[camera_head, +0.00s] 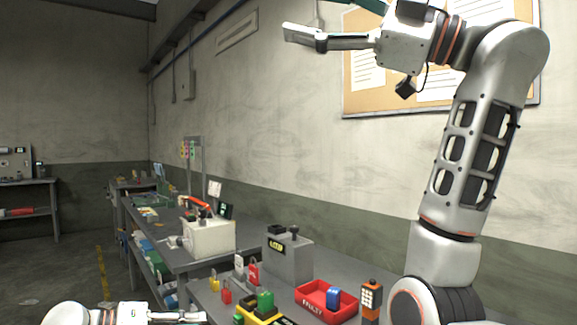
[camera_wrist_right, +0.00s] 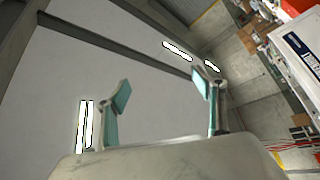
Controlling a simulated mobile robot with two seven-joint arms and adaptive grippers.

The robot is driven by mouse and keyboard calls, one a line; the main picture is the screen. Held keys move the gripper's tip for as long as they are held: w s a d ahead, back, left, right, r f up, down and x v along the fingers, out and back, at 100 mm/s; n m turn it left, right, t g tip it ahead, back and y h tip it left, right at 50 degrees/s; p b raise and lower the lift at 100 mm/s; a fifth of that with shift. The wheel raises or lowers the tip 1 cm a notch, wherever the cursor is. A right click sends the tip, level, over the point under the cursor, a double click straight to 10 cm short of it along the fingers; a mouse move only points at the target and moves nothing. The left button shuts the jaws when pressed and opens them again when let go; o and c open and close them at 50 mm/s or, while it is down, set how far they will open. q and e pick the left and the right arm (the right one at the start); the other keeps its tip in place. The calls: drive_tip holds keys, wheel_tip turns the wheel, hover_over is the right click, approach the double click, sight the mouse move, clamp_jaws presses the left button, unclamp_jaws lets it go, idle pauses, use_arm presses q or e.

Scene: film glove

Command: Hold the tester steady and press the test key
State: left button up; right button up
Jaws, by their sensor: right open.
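A grey box with a small lit display and dark parts on top, which looks like the tester (camera_head: 290,265), stands on the near bench in the head view. I cannot make out which part is the test key. My right gripper (camera_head: 325,22) is raised high in front of the wall, far above the box. Its fingers are spread and empty in the right wrist view (camera_wrist_right: 162,93), pointing up towards the ceiling. My left gripper (camera_head: 190,317) shows at the bottom edge, left of the box and apart from it. It is partly cut off.
A red tray (camera_head: 340,310) with a blue block (camera_head: 333,298) sits right of the box. An orange and dark handheld item (camera_head: 371,297) stands beside it. A yellow holder (camera_head: 250,319) with green blocks is in front. A pale box (camera_head: 208,238) stands on the bench behind.

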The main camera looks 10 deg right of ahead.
drive_tip(key=w+a+f+m+t+h, duration=0.2)
drive_tip(key=w+a+m+h, duration=0.15)
drive_tip(key=a, duration=0.35)
drive_tip(key=w+a+f+m+t+h, duration=0.1)
drive_tip(key=w+a+m+t+h, duration=0.1)
drive_tip(key=a+m, duration=0.3)
drive_tip(key=w+a+f+m+t, duration=0.1)
drive_tip(key=w+a+f, duration=0.25)
drive_tip(key=f, duration=0.35)
drive_tip(key=w+a+f+m, duration=0.1)
drive_tip(key=w+a+f, duration=0.1)
drive_tip(key=w+f, duration=0.4)
drive_tip(key=m+g+h, duration=0.4)
drive_tip(key=g, duration=0.2)
approach(270, 309)
drive_tip(key=x, duration=0.3)
drive_tip(key=shift+w+a+f, duration=0.15)
drive_tip(key=shift+w+a, duration=0.05)
drive_tip(key=shift+x, duration=3.8)
